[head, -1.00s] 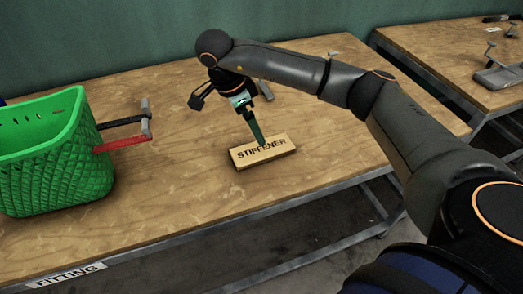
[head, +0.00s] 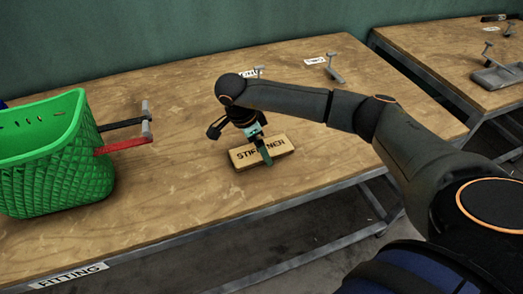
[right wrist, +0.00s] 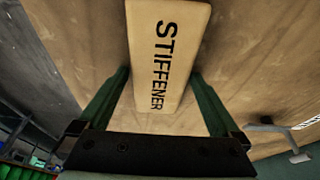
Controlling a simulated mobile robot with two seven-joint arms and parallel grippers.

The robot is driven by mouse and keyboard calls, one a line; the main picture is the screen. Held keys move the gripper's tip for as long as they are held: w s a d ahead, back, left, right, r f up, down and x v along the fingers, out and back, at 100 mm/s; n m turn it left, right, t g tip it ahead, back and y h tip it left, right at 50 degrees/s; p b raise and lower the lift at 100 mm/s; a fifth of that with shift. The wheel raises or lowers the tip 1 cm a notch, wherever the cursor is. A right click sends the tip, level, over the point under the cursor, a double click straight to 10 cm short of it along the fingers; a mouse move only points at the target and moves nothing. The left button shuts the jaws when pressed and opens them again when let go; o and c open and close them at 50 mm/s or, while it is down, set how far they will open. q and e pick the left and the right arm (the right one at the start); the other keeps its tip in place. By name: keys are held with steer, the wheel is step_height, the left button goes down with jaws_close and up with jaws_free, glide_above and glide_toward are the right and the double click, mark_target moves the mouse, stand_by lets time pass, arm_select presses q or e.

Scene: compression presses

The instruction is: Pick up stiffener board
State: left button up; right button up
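The stiffener board (head: 245,159) is a light wooden block marked STIFFENER, lying flat on the wooden table in the head view. It also shows in the right wrist view (right wrist: 165,60), between the fingers. My right gripper (head: 264,152) is lowered over the board, with one green finger passing in front of its near long side. In the right wrist view the gripper (right wrist: 160,85) is open, its two fingers straddling the board with some space on each side. The far finger is hidden in the head view. My left gripper is not in view.
A green basket (head: 60,160) stands at the left, with red and black handles (head: 125,145) sticking out to its right. Small grey T-shaped pieces (head: 334,70) and white labels (head: 314,61) are at the table's back. A second table (head: 440,50) stands at the right.

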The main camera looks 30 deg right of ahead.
steer(key=c, duration=1.1)
steer(key=shift+r, duration=0.15)
steer(key=shift+c, duration=0.2)
